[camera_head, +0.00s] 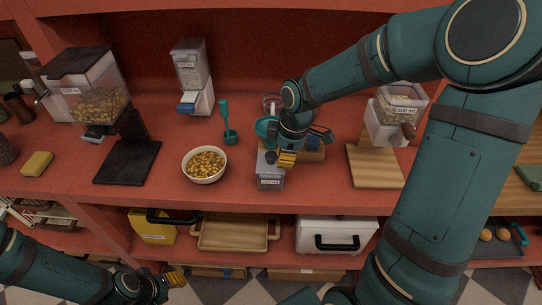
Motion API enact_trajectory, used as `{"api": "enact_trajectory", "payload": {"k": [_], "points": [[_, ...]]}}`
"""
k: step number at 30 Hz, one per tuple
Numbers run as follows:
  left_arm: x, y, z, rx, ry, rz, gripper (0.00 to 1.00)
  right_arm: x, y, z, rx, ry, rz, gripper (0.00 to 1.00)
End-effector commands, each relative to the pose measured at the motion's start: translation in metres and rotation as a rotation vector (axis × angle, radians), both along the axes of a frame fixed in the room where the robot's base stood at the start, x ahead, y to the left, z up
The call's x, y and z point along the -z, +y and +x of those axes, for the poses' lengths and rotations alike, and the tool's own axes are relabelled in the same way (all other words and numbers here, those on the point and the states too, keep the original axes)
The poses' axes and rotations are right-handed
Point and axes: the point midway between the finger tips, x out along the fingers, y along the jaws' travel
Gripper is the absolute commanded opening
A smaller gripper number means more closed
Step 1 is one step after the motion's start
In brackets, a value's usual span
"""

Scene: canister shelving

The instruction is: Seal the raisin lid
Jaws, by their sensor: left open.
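A small clear canister (270,180) with a pale label stands near the front edge of the red shelf, at the middle. I cannot read its label or tell whether it is the raisin one. A dark round part (271,157) shows at its top. Whether the lid is closed cannot be told. My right gripper (287,158), with yellow fingertips, points down at the canister's top right and hides part of it. Contact and jaw opening are unclear. My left gripper (175,279) is open and empty, low in front of the shelf, away from the canister.
A bowl of mixed pieces (205,165) and a teal scoop (230,136) stand left of the canister. A wooden board (376,167) lies to the right. Dispensers (192,72) stand behind. The lower shelf holds a tray (235,234) and white box (336,234).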

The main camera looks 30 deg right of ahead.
Motion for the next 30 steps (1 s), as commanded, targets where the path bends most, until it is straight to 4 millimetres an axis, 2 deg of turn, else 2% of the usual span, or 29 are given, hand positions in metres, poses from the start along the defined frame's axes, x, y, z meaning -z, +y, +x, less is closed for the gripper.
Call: {"api": "enact_trajectory", "payload": {"k": [14,30], "points": [[0.001,0.000,0.000,0.000,0.000,0.000,0.43,0.001,0.000,0.000,0.000,0.000,0.000,0.00],[0.010,-0.001,-0.003,0.005,0.007,-0.002,0.43,0.013,0.000,0.000,0.000,0.000,0.000,0.00]]}}
